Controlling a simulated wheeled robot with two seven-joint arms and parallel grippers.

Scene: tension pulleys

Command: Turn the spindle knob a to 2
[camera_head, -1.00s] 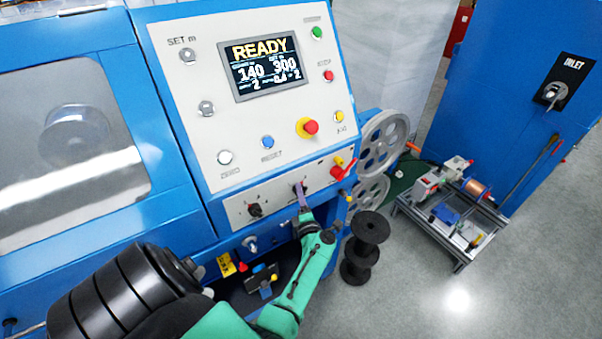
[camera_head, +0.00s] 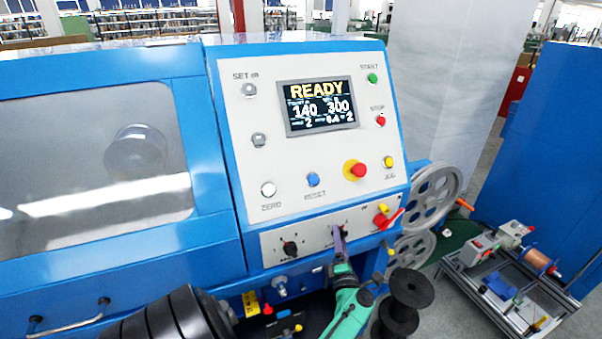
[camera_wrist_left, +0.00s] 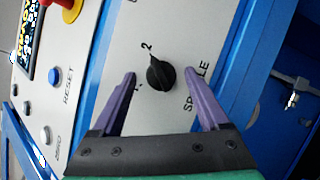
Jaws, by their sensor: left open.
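The black spindle knob (camera_wrist_left: 160,74) sits on the white panel, with "SPINDLE" lettering partly hidden by a finger. Its narrow end appears to point up-left, toward the printed 2 (camera_wrist_left: 147,47); the other mark (camera_wrist_left: 138,87) is by the left fingertip. My left gripper (camera_wrist_left: 158,72) is open, its two purple fingers on either side of the knob; contact cannot be told. In the head view my left gripper (camera_head: 337,234) reaches the lower panel strip and mostly hides this knob. My right gripper is not in view.
Another black knob (camera_head: 290,248) is left of my gripper. A red-handled switch (camera_head: 381,220) is to the right. Above are a READY display (camera_head: 320,106), a red stop button (camera_head: 358,170) and a blue reset button (camera_head: 312,179). A black spool (camera_head: 404,290) stands right of my arm.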

